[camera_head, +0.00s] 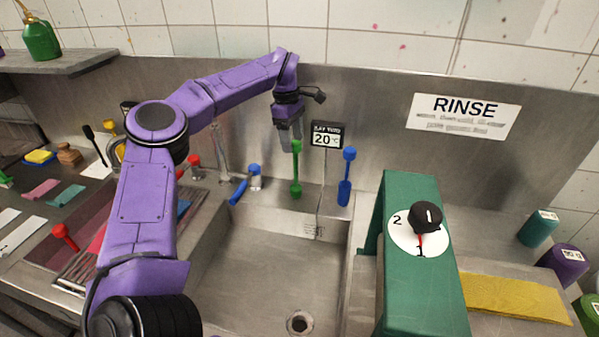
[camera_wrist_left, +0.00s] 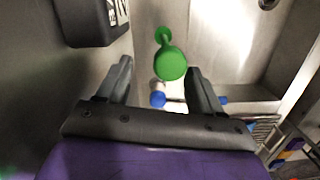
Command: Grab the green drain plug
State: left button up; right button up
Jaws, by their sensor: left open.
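The green drain plug (camera_head: 296,172) stands upright at the back ledge of the steel sink, with a round knob at its top and a wider lower end. In the left wrist view the plug (camera_wrist_left: 170,62) shows between and beyond the fingers, knob nearest the camera. My left gripper (camera_head: 291,143) points down right at the plug's top, its fingers apart. In the wrist view the gripper (camera_wrist_left: 160,78) is open, and I cannot tell whether either finger touches the knob. My right gripper is not in view.
The sink basin (camera_head: 265,260) is empty, with a drain (camera_head: 299,322). A green stand with a dial (camera_head: 400,285) borders the right side.

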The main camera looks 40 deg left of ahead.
aim_at(296, 171)
pick_arm(q)
jog(key=shift+s+f, duration=0.2)
jog(key=shift+f, duration=0.25)
jog(key=f, duration=0.1)
jog(key=d+f+p, duration=0.1)
jog(key=f, duration=0.1)
jog(key=f+p, duration=0.1)
jog(key=f, duration=0.1)
jog(key=shift+d+f, duration=0.2)
jog(key=shift+d, duration=0.1)
jog(key=shift+c, duration=0.3)
grip_shut()
jog(key=shift+r, duration=0.15)
